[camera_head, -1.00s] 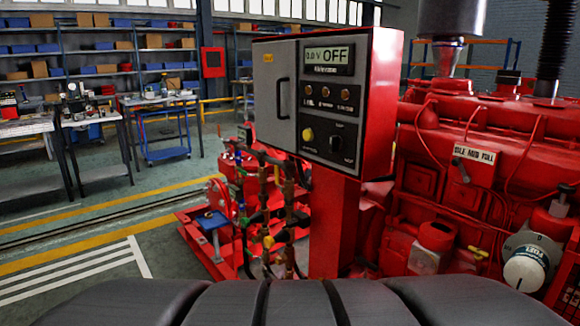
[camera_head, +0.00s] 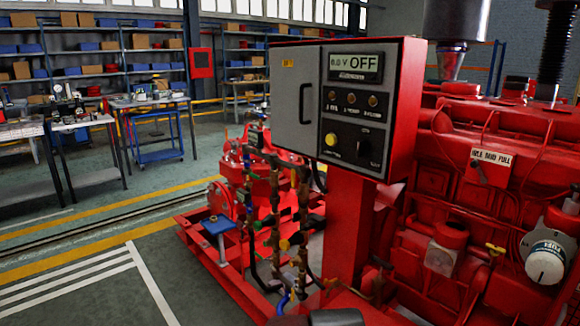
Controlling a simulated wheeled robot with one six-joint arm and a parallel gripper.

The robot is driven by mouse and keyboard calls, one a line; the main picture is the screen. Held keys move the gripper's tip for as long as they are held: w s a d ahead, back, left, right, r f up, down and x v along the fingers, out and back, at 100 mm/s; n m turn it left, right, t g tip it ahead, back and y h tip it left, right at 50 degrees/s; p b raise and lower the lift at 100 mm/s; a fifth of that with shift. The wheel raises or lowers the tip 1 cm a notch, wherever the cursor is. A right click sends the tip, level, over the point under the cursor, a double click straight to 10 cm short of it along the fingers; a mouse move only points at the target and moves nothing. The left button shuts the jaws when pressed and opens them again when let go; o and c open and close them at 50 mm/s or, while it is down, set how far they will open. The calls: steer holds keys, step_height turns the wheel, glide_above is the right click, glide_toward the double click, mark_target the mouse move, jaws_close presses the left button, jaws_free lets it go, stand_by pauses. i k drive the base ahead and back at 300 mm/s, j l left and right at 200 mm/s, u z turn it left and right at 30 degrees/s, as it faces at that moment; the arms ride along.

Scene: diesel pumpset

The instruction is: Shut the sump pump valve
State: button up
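A cluster of pipes (camera_head: 302,222) with small valves stands left of the red control panel post. My gripper is not in view. A dark rounded shape at the bottom edge seems to be part of my own body.
The control panel (camera_head: 300,95), reading OFF, stands on a red post (camera_head: 350,225). Open striped floor (camera_head: 90,275) lies at left; workbenches and shelves stand behind.

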mark_target(335, 280)
steer(key=k+j, duration=0.45)
steer(key=k+l, duration=0.2)
steer(key=k, duration=0.15)
